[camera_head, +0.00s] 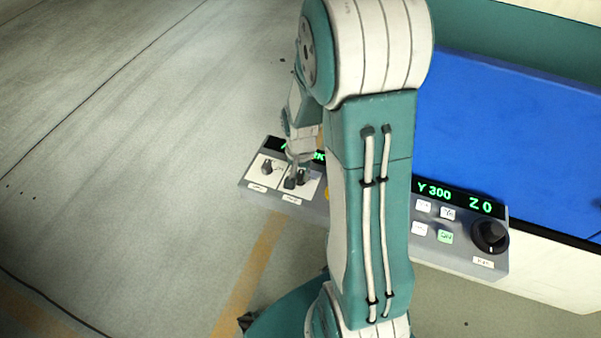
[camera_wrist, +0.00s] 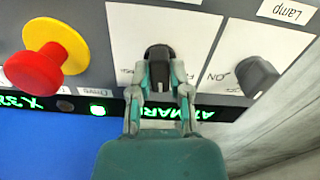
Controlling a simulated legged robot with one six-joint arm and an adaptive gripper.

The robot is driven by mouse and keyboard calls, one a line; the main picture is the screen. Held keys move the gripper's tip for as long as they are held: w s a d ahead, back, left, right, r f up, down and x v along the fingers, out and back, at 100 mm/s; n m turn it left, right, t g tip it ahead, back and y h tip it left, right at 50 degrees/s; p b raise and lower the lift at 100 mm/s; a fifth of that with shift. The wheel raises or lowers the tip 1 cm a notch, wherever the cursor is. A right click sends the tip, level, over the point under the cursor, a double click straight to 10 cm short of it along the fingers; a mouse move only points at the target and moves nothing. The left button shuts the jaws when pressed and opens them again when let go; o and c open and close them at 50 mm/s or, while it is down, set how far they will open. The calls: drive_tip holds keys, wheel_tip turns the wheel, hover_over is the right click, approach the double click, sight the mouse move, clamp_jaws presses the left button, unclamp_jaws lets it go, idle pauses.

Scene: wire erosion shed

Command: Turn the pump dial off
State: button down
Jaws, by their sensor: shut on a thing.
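The pump dial, as I take it, is a black knob on a white plate (camera_wrist: 158,53) in the wrist view; its name label is out of view there. My gripper (camera_wrist: 161,72) is shut on this knob, one finger on each side. The fingers and palm hide part of the knob and the plate's printed letters. The knob's handle looks roughly in line with the wrist view's vertical; its exact setting I cannot tell. In the head view my gripper (camera_head: 297,180) is at the second knob from the panel's left end, and the label below is too small to read.
A grey Lamp knob (camera_wrist: 257,77) sits close beside the held one. A red stop button (camera_wrist: 36,70) on a yellow base is on the other side. Buttons (camera_head: 445,237) and a large black dial (camera_head: 490,236) are at the panel's right. A blue surface (camera_head: 510,140) lies behind.

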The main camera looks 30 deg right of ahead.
sight(300, 174)
drive_tip(key=shift+m, duration=0.9)
drive_tip(key=c, duration=0.6)
unclamp_jaws()
drive_tip(key=shift+f, duration=0.1)
drive_tip(key=shift+a, duration=0.1)
wheel_tip(300, 174, up, 12)
